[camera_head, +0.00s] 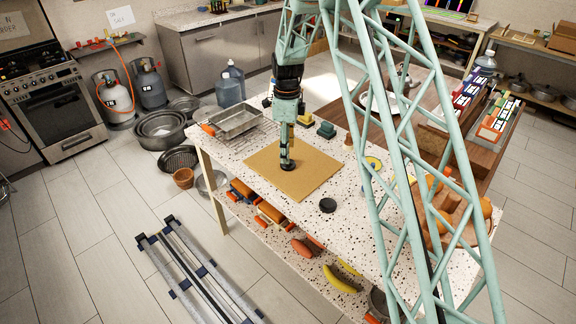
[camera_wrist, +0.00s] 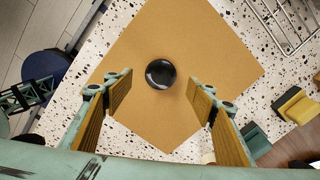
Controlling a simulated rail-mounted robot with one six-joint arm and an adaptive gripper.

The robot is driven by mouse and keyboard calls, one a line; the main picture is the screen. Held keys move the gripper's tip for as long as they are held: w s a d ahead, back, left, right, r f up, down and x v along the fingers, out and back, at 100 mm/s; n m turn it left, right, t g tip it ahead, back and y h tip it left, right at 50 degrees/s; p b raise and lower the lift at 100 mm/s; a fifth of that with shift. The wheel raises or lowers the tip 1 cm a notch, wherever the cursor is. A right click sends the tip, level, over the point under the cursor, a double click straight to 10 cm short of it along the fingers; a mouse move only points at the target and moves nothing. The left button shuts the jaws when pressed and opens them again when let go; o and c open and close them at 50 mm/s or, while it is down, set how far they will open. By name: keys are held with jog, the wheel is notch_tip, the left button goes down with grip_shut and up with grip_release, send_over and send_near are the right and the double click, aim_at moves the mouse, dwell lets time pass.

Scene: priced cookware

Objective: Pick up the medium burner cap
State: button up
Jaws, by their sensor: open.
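A small glossy black round cap (camera_wrist: 160,74) lies on the tan square mat (camera_wrist: 185,35). In the head view a dark disc (camera_head: 288,167) shows on the mat (camera_head: 315,165) right at my gripper's tip. My gripper (camera_wrist: 160,95) points down over the mat with its two fingers spread wide and nothing between them touching the cap. In the head view my gripper (camera_head: 287,160) partly hides the disc. A second black disc (camera_head: 327,205) lies on the speckled counter off the mat's front right corner. I cannot tell from size alone which cap is the medium one.
A metal tray (camera_head: 238,122) stands on a wire rack at the counter's left end. Green and yellow blocks (camera_head: 305,119) sit behind the mat; they also show in the wrist view (camera_wrist: 297,106). The mat around the cap is clear.

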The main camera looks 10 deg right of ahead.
jog(key=shift+f, duration=0.3)
jog(key=shift+d+f, duration=0.15)
jog(key=shift+f, duration=1.15)
jog(key=shift+d+f, duration=0.1)
jog(key=shift+f, duration=1.2)
jog(key=c, duration=1)
